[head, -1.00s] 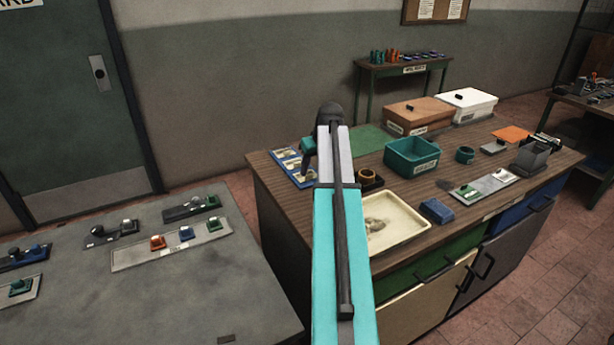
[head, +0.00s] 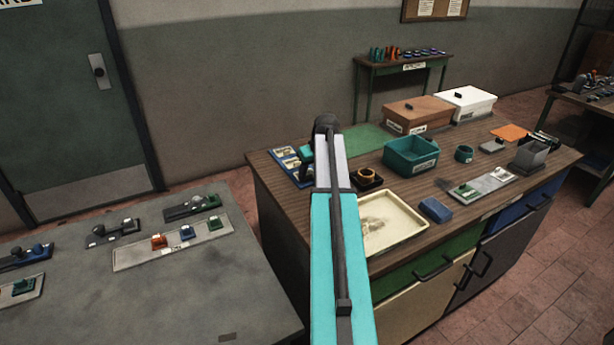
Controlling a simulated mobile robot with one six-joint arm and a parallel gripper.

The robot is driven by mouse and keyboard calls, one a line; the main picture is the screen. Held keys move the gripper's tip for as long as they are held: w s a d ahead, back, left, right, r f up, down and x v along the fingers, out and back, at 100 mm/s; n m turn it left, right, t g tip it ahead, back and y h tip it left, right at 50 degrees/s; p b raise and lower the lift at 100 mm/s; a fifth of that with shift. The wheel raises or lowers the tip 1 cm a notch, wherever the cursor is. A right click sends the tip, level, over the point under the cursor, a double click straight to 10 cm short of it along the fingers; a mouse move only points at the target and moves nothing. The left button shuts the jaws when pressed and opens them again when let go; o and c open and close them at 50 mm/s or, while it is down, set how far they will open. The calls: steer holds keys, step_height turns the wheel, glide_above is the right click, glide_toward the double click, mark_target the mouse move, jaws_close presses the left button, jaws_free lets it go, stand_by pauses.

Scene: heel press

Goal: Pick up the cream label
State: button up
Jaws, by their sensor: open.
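My gripper (head: 303,180) is open, low over the right side of this board. My own arm hides part of it and some of the board. Whether the jaws touch or surround a label is too small to tell.
A green mat (head: 372,136) lies behind. A grey table (head: 190,300) is at left.

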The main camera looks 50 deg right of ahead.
steer(key=shift+c, duration=0.4)
steer(key=c, duration=0.8)
steer(key=shift+r, duration=0.2)
steer(key=shift+r+b, duration=0.7)
steer(key=shift+r, duration=0.65)
steer(key=shift+s+r, duration=0.15)
steer(key=shift+s, duration=0.1)
steer(key=s+b, duration=0.1)
steer(key=s, duration=0.4)
steer(key=s+r+b, duration=0.1)
steer(key=s, duration=0.4)
steer(key=s+b, duration=0.1)
steer(key=s, duration=0.4)
steer(key=shift+s+a+r, duration=0.2)
steer(key=shift+s+r, duration=0.05)
steer(key=shift+r, duration=0.05)
